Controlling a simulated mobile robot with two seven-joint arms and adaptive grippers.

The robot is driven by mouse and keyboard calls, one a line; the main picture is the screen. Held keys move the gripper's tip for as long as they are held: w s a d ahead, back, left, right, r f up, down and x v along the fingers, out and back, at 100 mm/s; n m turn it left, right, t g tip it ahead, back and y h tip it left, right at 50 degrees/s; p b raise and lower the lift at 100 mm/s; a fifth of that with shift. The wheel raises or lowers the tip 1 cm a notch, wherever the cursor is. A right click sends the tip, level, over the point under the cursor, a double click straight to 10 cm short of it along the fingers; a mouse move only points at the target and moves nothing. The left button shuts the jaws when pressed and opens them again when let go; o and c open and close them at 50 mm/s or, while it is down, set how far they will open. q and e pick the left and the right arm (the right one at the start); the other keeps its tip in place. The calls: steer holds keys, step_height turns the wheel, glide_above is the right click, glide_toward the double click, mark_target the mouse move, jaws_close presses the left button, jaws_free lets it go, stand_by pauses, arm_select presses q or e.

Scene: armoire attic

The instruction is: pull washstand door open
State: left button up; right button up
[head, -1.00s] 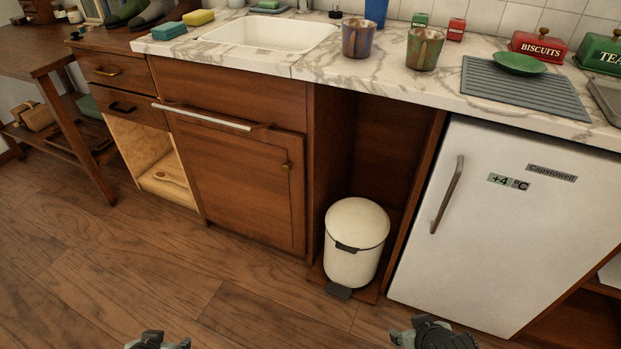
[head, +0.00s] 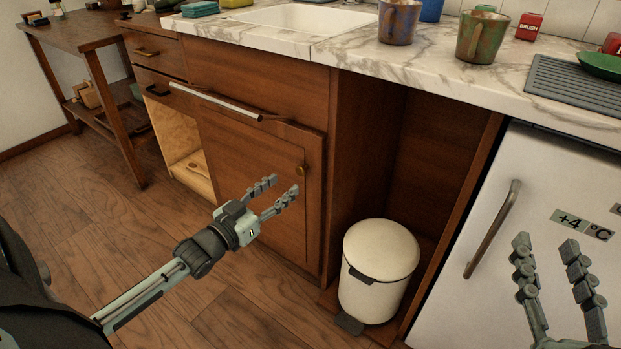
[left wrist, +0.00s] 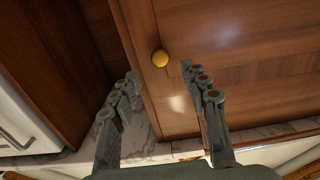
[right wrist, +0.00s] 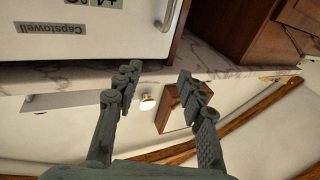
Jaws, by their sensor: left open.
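The washstand door (head: 250,165) is a brown wooden panel under the sink, and it is shut. My left gripper (head: 284,188) is open in front of the door, just below and left of the knob in the head view. In the left wrist view the knob (left wrist: 160,58) shows between and beyond the two open fingers (left wrist: 160,75), apart from them. My right gripper (head: 547,245) is open and empty in front of the white fridge.
A towel bar (head: 215,102) runs across the top of the door. A cream pedal bin (head: 380,265) stands right of the washstand. The fridge (head: 470,305) with its bar handle is further right. Wooden floor (head: 100,240) is clear at left.

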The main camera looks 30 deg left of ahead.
mark_target(299, 172)
arm_select(q)
steer(key=w, duration=0.6)
steer(key=shift+d+b, duration=0.25)
steer(key=shift+b, duration=0.15)
arm_select(e)
steer(key=r, duration=0.1)
steer(key=s+a+r+t, duration=0.1)
steer(key=r, duration=0.1)
steer(key=r+t+y, duration=0.1)
steer(key=shift+s+a+r, duration=0.15)
steer(key=shift+s+r, duration=0.1)
steer(key=shift+s, duration=0.05)
arm_select(q)
steer(key=shift+c, duration=0.3)
jaws_close()
